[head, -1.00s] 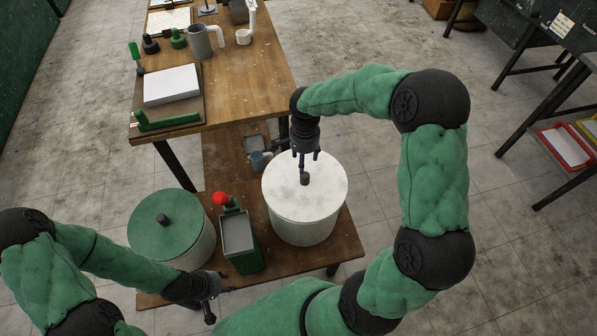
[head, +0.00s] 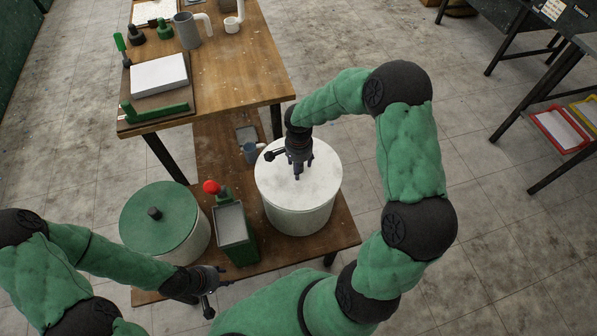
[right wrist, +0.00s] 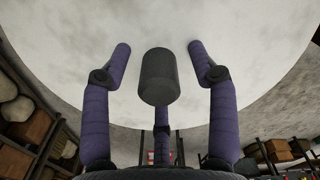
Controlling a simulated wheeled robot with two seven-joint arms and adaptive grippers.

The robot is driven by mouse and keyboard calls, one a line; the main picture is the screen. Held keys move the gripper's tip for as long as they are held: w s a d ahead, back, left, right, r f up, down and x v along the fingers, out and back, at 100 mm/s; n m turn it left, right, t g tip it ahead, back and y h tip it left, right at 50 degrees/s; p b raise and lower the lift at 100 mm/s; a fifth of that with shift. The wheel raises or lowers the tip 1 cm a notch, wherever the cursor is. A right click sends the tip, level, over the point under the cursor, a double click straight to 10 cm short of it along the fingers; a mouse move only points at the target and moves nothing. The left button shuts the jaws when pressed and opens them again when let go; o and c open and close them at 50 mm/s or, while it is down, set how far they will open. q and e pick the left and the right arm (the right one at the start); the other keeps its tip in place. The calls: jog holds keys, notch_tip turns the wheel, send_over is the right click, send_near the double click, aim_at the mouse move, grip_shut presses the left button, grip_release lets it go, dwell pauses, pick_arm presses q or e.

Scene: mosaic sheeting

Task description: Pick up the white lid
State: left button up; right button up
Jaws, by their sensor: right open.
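The white lid (head: 322,180) lies flat on a large pale round tub (head: 300,218) on the low wooden bench. My right gripper (head: 299,172) is over the lid's middle, pointing down, and hides the lid's dark knob in the head view. In the right wrist view the dark knob (right wrist: 158,77) stands between the spread fingers of my right gripper (right wrist: 160,65), with gaps on both sides. That gripper is open and holds nothing. My left gripper (head: 220,294) is at the bench's front edge, its fingers apart and empty.
A tub with a green lid (head: 160,222) stands on the left. Between the tubs is a green box with a grey top (head: 231,225) and a red knob (head: 211,187). A taller table (head: 235,80) stands beyond.

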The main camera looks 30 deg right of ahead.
grip_shut()
jog(key=shift+r, duration=0.1)
jog(key=shift+r, duration=0.4)
notch_tip(320, 180, up, 2)
jog(key=shift+r+p, duration=0.15)
jog(key=shift+p, duration=0.35)
jog(key=w+a+r+p, duration=0.2)
jog(key=w+a+r, duration=0.4)
jog(key=w+r, duration=0.3)
jog(key=w, duration=0.3)
jog(key=shift+w+a+r, duration=0.2)
jog(key=shift+a+r, duration=0.15)
jog(key=shift+r, duration=0.05)
jog(key=shift+p, duration=0.3)
